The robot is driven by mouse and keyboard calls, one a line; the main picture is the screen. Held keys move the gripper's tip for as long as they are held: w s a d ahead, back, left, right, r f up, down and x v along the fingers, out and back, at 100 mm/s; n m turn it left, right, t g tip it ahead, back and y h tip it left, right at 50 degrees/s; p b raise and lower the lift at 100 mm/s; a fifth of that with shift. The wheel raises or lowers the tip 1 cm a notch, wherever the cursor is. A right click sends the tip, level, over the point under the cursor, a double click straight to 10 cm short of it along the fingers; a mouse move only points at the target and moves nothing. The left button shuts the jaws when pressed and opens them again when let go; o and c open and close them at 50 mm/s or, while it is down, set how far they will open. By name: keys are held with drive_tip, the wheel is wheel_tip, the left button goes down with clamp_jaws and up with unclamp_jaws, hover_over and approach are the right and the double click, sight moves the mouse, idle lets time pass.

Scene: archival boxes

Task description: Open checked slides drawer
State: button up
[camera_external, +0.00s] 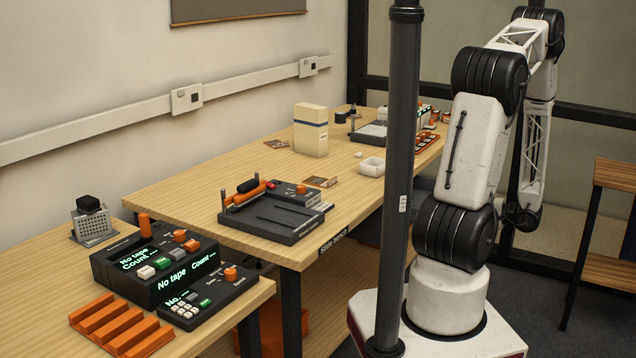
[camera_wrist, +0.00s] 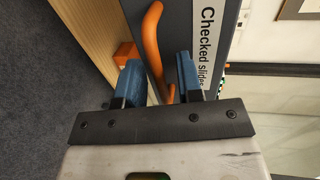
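In the wrist view, the dark grey drawer front (camera_wrist: 180,30) carries a white label (camera_wrist: 206,40) reading "Checked slides". A curved orange handle (camera_wrist: 152,40) stands out from the front. My gripper (camera_wrist: 160,75) has its two blue fingers apart, one on each side of the handle's near end. Gaps show between the handle and both fingers, so it does not look clamped. The drawer's state is hard to judge from this close view. In the external view, the drawer and my fingertips cannot be made out.
In the wrist view, a wooden edge (camera_wrist: 98,35) and a small orange block (camera_wrist: 126,54) lie left of the drawer front. In the external view, the slide bench (camera_external: 240,190) holds devices and boxes, and a dark post (camera_external: 397,180) stands before my arm.

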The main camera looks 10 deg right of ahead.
drive_tip(key=shift+s+d, duration=0.1)
drive_tip(key=v, duration=0.7)
drive_tip(key=shift+s+d, duration=0.15)
drive_tip(key=shift+r, duration=0.15)
idle(0.6)
drive_tip(key=w+a+r+n+g+h, duration=0.1)
drive_tip(key=a+r+n+g, duration=0.15)
drive_tip(key=a+r, duration=0.5)
drive_tip(key=w+a+r+n+g, duration=0.1)
drive_tip(key=w+a+r+g, duration=0.1)
drive_tip(key=a+r+g, duration=0.4)
drive_tip(key=w+a+r+n+g+h, duration=0.1)
drive_tip(key=a+r+n+g, duration=0.1)
drive_tip(key=a+r, duration=0.75)
drive_tip(key=s+a+r+n+t+h, duration=0.2)
drive_tip(key=s+a+r+h, duration=0.7)
drive_tip(key=s+a+r, duration=0.7)
wheel_tip(320, 180, up, 3)
drive_tip(key=shift+s+a+n, duration=0.3)
drive_tip(key=shift+a+n, duration=0.35)
drive_tip(key=shift+a, duration=0.55)
